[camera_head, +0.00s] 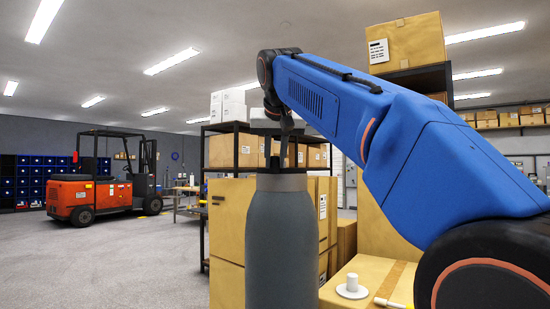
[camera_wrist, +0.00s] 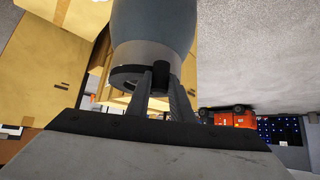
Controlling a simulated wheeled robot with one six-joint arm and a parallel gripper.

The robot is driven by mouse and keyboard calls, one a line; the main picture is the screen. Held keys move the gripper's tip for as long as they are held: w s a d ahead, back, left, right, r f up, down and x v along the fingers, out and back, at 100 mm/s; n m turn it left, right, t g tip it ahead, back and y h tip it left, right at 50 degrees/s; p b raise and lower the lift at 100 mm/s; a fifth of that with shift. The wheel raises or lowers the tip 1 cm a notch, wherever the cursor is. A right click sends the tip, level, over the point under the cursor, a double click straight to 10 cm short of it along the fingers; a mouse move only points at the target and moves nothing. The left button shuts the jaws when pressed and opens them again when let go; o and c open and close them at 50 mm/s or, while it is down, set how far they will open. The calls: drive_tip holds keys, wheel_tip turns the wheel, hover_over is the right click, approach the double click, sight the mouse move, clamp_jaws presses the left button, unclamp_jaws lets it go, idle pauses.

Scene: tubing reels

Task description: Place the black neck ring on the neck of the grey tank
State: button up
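The grey tank (camera_head: 281,245) stands upright in the middle of the head view, with a lighter grey neck (camera_head: 281,183) on top. It appears upside down in the wrist view (camera_wrist: 155,18), with its neck (camera_wrist: 140,52) pointing down. The black neck ring (camera_wrist: 122,74) shows at the open end of the neck, in line or nearly so. I cannot tell whether it is seated around the neck or just above it. My gripper (camera_wrist: 162,75) points down over the tank, its fingers closed on the ring's small black block. In the head view my gripper (camera_head: 284,150) is above the neck.
Cardboard boxes (camera_head: 229,215) stand close behind and beside the tank. A white spool-like part (camera_head: 351,287) sits on a box (camera_head: 370,269) at the lower right. A shelf of boxes (camera_head: 240,150) is behind. An orange forklift (camera_head: 90,190) stands far left, with open floor before it.

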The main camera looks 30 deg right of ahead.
drive_tip(key=o, duration=0.5)
drive_tip(key=v, duration=1.7)
drive_tip(key=shift+s+a+r, duration=0.1)
drive_tip(key=shift+s, duration=0.05)
drive_tip(key=a+f+n+g+y, duration=0.1)
drive_tip(key=a+f+n, duration=0.1)
drive_tip(key=f, duration=1.3)
drive_tip(key=a+f+n+y, duration=0.1)
drive_tip(key=a+f+n, duration=0.1)
drive_tip(key=f, duration=1.3)
drive_tip(key=s+a+f, duration=0.1)
drive_tip(key=s+f, duration=0.3)
drive_tip(key=f, duration=0.7)
drive_tip(key=s+a+f+n+g+y, duration=0.1)
drive_tip(key=s+f, duration=0.3)
drive_tip(key=f, duration=0.8)
drive_tip(key=s+a+f+g+y, duration=0.1)
drive_tip(key=s+f, duration=0.4)
drive_tip(key=f, duration=0.6)
drive_tip(key=shift+a+f+n, duration=0.15)
drive_tip(key=shift+f+n, duration=0.1)
drive_tip(key=shift+n, duration=0.15)
